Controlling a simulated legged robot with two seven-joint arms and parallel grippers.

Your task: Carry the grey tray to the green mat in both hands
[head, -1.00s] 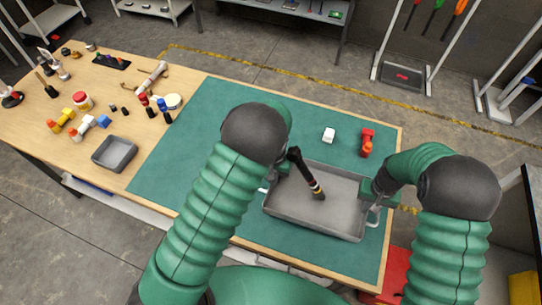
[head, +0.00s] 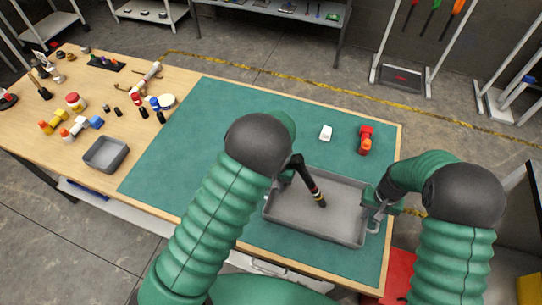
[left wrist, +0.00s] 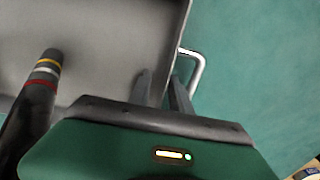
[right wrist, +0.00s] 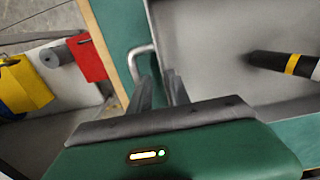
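The grey tray (head: 315,225) is a shallow rectangular pan with a wire handle at each short end. It is over the green mat (head: 215,125), near its front right part; I cannot tell whether its base touches the mat. A dark tool with coloured bands (head: 317,192) lies in it. My left gripper (head: 277,186) is at the tray's left end, with fingers close together at the wall by the handle (left wrist: 197,65). My right gripper (head: 376,204) is at the right end, likewise closed at the wall by the handle (right wrist: 137,58). My left arm hides the tray's far left corner.
A small grey bin (head: 106,154) and several loose parts are on the bare wood at left. The mat's left part is clear.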

